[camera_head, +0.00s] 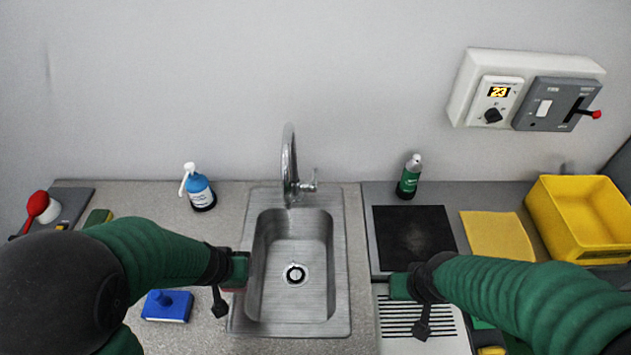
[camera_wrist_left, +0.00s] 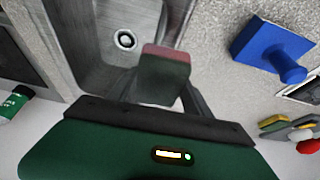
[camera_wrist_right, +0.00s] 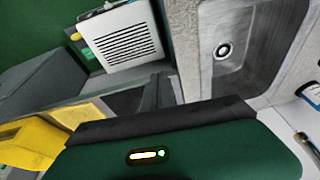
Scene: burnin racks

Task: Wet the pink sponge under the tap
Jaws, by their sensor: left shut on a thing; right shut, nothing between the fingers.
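The pink sponge (camera_wrist_left: 167,54) is between the fingers of my left gripper (camera_wrist_left: 160,88), pink on its end and darker along its side. In the head view only a small reddish part of it (camera_head: 233,290) shows under my left gripper (camera_head: 241,270), at the left rim of the sink. The steel sink (camera_head: 259,270) looks empty, with a round drain in its floor. The curved tap (camera_head: 289,165) stands behind the basin; no water shows from it. My right gripper (camera_head: 400,287) is shut and empty, right of the sink, above the slatted grille.
A blue bottle (camera_head: 201,192) and a green bottle (camera_head: 409,178) stand at the back. A dark plate (camera_head: 413,235), a yellow cloth (camera_head: 497,236) and a yellow bin (camera_head: 585,226) are on the right.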

